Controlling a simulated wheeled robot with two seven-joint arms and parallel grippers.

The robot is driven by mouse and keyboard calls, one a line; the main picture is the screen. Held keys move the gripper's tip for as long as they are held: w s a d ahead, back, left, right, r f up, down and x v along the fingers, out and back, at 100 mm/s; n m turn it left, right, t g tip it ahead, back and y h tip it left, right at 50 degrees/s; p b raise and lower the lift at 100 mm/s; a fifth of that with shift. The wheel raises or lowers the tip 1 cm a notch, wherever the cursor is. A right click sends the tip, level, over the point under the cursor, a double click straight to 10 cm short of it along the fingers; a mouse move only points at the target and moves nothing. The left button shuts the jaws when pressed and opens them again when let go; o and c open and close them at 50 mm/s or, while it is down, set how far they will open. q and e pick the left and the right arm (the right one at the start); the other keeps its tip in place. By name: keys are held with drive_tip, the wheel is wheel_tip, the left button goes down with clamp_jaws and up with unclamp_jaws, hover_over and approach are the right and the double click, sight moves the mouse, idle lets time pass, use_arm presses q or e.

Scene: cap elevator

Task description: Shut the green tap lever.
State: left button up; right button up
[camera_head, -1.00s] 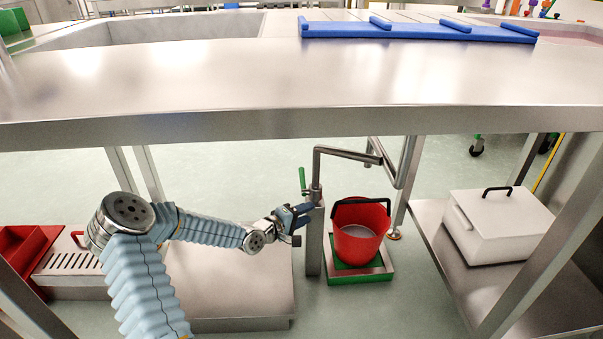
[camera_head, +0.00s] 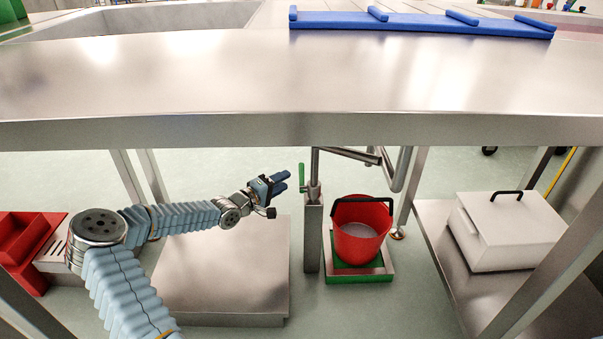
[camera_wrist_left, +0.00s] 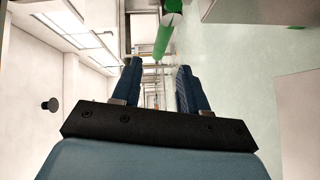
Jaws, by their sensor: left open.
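The green tap lever (camera_head: 302,177) stands upright beside the metal tap pipe (camera_head: 315,165) on a short post under the counter. My left gripper (camera_head: 283,182) is open just left of the lever, apart from it, with its blue fingers pointing toward it. In the left wrist view the lever (camera_wrist_left: 164,38) shows beyond the fingertips of my left gripper (camera_wrist_left: 158,68), in line with the gap and nearer the right finger. Nothing is between the fingers. My right gripper is not in view.
A red bucket (camera_head: 345,246) with a black handle stands on a green-edged platform (camera_head: 345,279) right of the post. The steel counter (camera_head: 200,90) lies overhead. A white lidded box (camera_head: 500,235) sits on a shelf at right. A low steel platform (camera_head: 225,275) lies below my arm.

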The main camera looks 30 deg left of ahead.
sight(302, 172)
use_arm(q)
drive_tip(key=b+x, duration=0.1)
drive_tip(key=x, duration=0.8)
drive_tip(key=shift+w, duration=0.1)
drive_tip(key=shift+d, duration=0.1)
clamp_jaws()
